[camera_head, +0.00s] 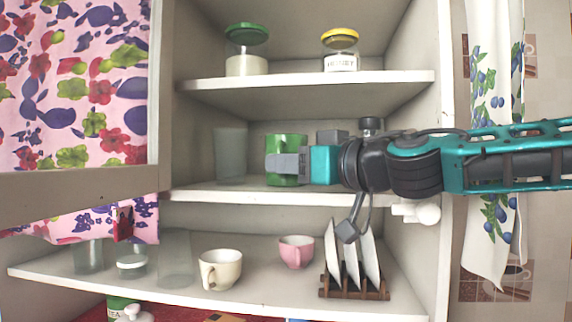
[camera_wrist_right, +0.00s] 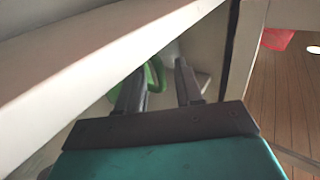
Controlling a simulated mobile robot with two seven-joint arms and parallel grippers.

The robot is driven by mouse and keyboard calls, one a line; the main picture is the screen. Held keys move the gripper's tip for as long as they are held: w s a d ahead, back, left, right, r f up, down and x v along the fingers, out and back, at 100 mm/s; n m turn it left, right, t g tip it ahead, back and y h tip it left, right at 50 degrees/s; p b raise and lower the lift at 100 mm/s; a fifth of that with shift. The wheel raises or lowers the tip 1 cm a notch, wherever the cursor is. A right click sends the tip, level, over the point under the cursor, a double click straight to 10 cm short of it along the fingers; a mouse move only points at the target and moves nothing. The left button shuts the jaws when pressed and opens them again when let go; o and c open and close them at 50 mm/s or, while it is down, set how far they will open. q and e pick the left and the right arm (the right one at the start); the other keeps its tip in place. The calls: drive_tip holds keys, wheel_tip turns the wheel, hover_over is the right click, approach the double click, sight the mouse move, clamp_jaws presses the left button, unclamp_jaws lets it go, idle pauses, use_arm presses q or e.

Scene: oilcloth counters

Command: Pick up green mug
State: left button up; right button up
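The green mug (camera_head: 284,141) stands on the middle shelf of the cabinet, partly hidden behind my right gripper (camera_head: 283,165). My right arm reaches in from the right, and the grey finger overlaps the mug's front. In the right wrist view the two fingers of the right gripper (camera_wrist_right: 158,72) are spread apart. A green piece of the mug (camera_wrist_right: 155,74) shows beside the left finger and partly in the gap; contact cannot be told. My left gripper is not in view.
A clear glass (camera_head: 231,154) stands left of the mug on the middle shelf (camera_head: 200,193). Jars stand on the upper shelf. Below are a cream mug (camera_head: 220,269), a pink cup (camera_head: 296,251), glasses and a plate rack (camera_head: 354,291). A flowered curtain (camera_head: 75,90) hangs left.

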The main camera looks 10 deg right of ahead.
clamp_jaws()
drive_tip(key=shift+f, duration=0.1)
drive_tip(key=shift+r, duration=0.2)
idle(0.4)
drive_tip(key=shift+r, duration=0.2)
drive_tip(key=r, duration=0.3)
drive_tip(key=shift+s+d, duration=0.2)
drive_tip(key=shift+s, duration=0.05)
drive_tip(key=p+v, duration=0.1)
drive_tip(key=v, duration=1.6)
